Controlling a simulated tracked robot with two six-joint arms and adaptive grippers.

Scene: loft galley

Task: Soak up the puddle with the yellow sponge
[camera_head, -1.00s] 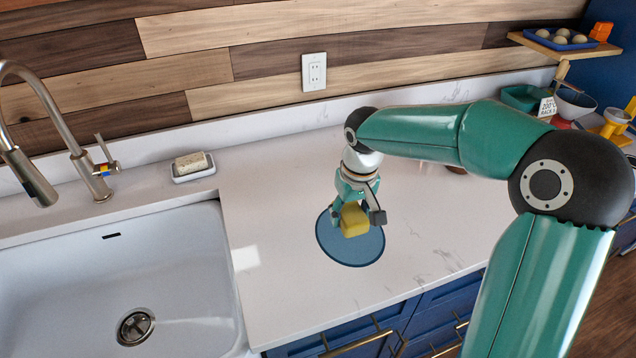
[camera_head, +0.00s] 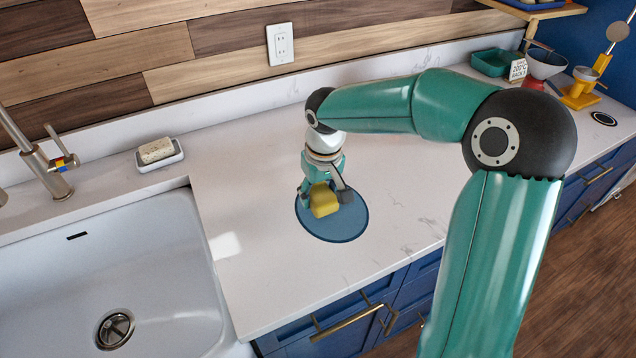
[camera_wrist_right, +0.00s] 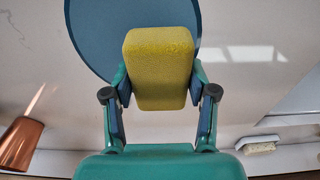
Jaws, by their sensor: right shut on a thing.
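The yellow sponge (camera_head: 323,200) is a small block held in my right gripper (camera_head: 326,193). In the right wrist view the sponge (camera_wrist_right: 160,68) sits between the two fingers of the gripper (camera_wrist_right: 160,95), which are shut on its sides. A flat, round blue patch with a darker edge (camera_head: 345,228), the only puddle-like thing in view, lies on the white counter. The sponge is over its left part; I cannot tell whether it touches. In the wrist view the blue patch (camera_wrist_right: 95,40) shows behind the sponge. My left gripper is not in view.
The white sink (camera_head: 150,265) is at left with a faucet (camera_head: 45,165). A soap bar on a dish (camera_head: 160,153) stands behind it. A copper cup (camera_wrist_right: 20,143) shows in the wrist view. A green tray (camera_head: 492,64) and bowl (camera_head: 545,64) are at back right. Counter around the patch is clear.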

